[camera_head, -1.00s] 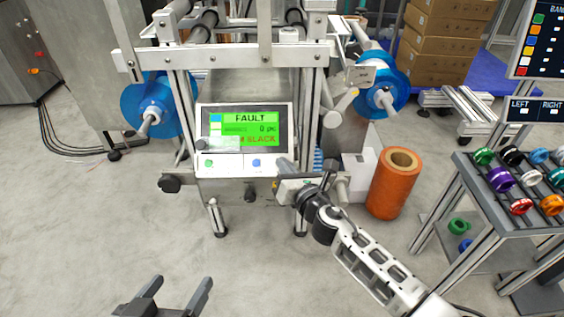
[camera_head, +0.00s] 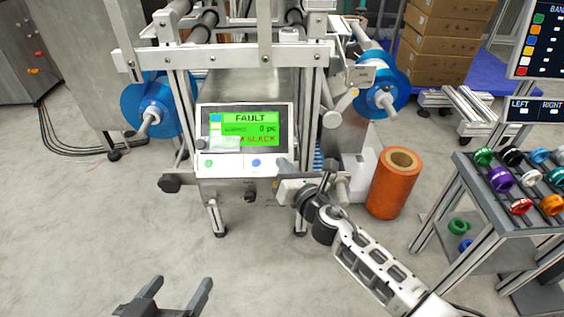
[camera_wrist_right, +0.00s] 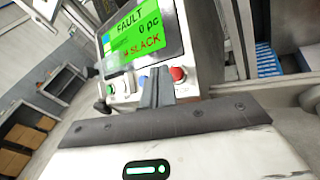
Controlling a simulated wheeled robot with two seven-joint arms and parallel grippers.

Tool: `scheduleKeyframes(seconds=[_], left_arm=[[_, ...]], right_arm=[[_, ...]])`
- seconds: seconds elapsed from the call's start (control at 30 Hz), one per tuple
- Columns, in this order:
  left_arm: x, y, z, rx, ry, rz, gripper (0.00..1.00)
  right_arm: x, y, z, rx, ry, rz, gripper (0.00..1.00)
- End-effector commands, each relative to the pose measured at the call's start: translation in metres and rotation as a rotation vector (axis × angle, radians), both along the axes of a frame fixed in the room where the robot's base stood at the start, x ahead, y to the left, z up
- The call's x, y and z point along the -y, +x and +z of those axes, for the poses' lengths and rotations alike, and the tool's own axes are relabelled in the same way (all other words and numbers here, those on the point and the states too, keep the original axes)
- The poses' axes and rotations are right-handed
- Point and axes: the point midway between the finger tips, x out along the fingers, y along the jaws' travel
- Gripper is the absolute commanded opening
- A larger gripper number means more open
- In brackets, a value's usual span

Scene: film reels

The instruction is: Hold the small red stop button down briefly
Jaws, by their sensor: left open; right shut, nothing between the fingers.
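The control panel (camera_head: 230,171) sits on the machine below a green screen (camera_head: 250,118) reading FAULT, 0 pc and a red SLACK line. The small red stop button (camera_wrist_right: 177,73) shows at the panel's right end in the right wrist view. In the head view my right gripper hides it. My right gripper (camera_wrist_right: 158,70) is shut and empty, its fingertips close beside the red button, to its left in the wrist view. I cannot tell whether they touch the panel. My right gripper (camera_head: 281,165) also shows in the head view. My left gripper (camera_head: 180,284) is open and empty, low above the floor.
A green button (camera_head: 209,163) and a blue button (camera_head: 257,162) share the panel. Blue reels (camera_head: 150,105) flank the machine. An orange roll (camera_head: 393,185) stands right of my right gripper. A rack (camera_head: 470,200) with coloured rings is further right. The floor in front is clear.

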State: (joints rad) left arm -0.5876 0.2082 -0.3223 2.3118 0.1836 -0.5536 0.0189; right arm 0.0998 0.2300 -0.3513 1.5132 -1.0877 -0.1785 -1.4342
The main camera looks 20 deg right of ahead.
Motion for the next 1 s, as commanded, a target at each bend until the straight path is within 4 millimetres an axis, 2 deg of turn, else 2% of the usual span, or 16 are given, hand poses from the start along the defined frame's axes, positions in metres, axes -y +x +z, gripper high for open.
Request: scheduleKeyframes(seconds=[0.2, 1.0], left_arm=[[0.0000, -0.0001, -0.0067, 0.000, 0.000, 0.000, 0.75], [0.0002, 0.0002, -0.0055, 0.009, -0.004, 0.000, 0.75]], right_arm=[[0.0012, 0.0046, -0.0061, 0.000, -0.001, 0.000, 0.00], [0.0025, 0.0087, -0.0096, 0.000, 0.000, 0.000, 0.00]])
